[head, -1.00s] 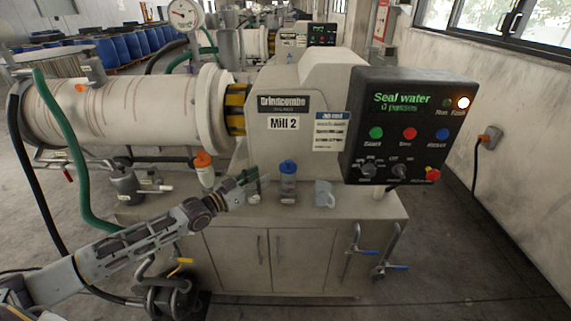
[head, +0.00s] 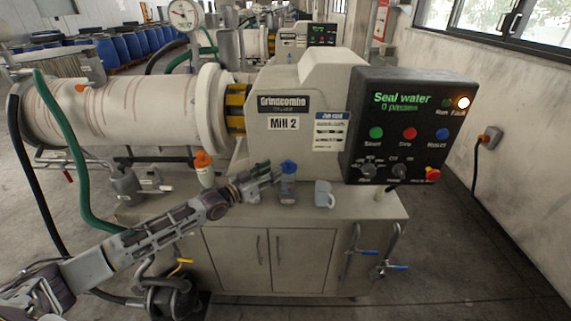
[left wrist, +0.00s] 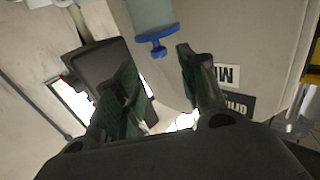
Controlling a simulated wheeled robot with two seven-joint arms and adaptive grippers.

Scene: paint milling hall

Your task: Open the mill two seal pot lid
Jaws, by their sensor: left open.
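The seal pot (head: 288,188) is a small clear pot standing upright on the mill 2 bench. Its blue lid (head: 288,166) sits on top. In the left wrist view the pot body (left wrist: 151,13) hangs inverted at the top edge, with the blue lid and its small knob (left wrist: 158,40) pointing toward my fingers. My left gripper (head: 271,177) is just left of the pot, near lid height. It also shows in the left wrist view (left wrist: 162,78), where its fingers are apart with nothing between them. The lid is beyond the fingertips. My right gripper is out of view.
A grey mug (head: 323,194) stands right of the pot. An orange-capped bottle (head: 204,172) stands to the left, behind my arm. The seal water panel (head: 405,125) juts out at the right, its Fault lamp lit. The bench's front strip (head: 350,212) is clear.

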